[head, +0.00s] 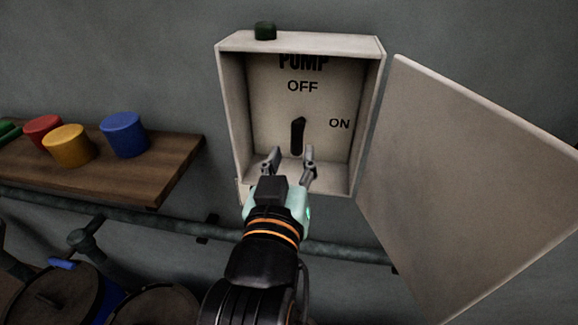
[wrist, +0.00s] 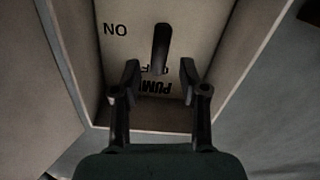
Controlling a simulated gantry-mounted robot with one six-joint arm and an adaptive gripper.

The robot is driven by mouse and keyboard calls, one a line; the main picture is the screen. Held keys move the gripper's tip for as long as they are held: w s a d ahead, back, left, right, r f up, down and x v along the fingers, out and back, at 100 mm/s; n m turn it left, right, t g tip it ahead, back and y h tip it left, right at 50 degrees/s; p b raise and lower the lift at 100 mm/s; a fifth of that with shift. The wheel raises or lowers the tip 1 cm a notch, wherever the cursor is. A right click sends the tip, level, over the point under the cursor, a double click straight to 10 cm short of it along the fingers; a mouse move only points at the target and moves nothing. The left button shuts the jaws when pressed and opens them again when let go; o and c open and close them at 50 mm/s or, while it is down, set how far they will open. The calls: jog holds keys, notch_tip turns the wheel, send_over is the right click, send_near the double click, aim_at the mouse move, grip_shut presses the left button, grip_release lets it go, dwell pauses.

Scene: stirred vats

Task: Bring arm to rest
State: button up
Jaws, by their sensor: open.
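My gripper (head: 289,160) is open and empty at the front of the pump box (head: 228,110). The dark switch handle (head: 298,136) stands upright inside the box, its top toward the OFF label. In the head view the fingertips are just below the handle. In the wrist view my gripper (wrist: 160,75) has its fingers on either side of the handle's end (wrist: 161,45); whether they touch it I cannot tell, but a gap shows. The wrist view is turned over, so the PUMP label reads upside down.
The box door (head: 470,180) hangs wide open on the right. A wooden shelf (head: 170,175) at left holds red, yellow, blue and green pots. A pipe (head: 335,249) runs below, with vats (head: 60,300) at lower left.

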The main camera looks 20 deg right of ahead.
jog(key=shift+v, duration=1.3)
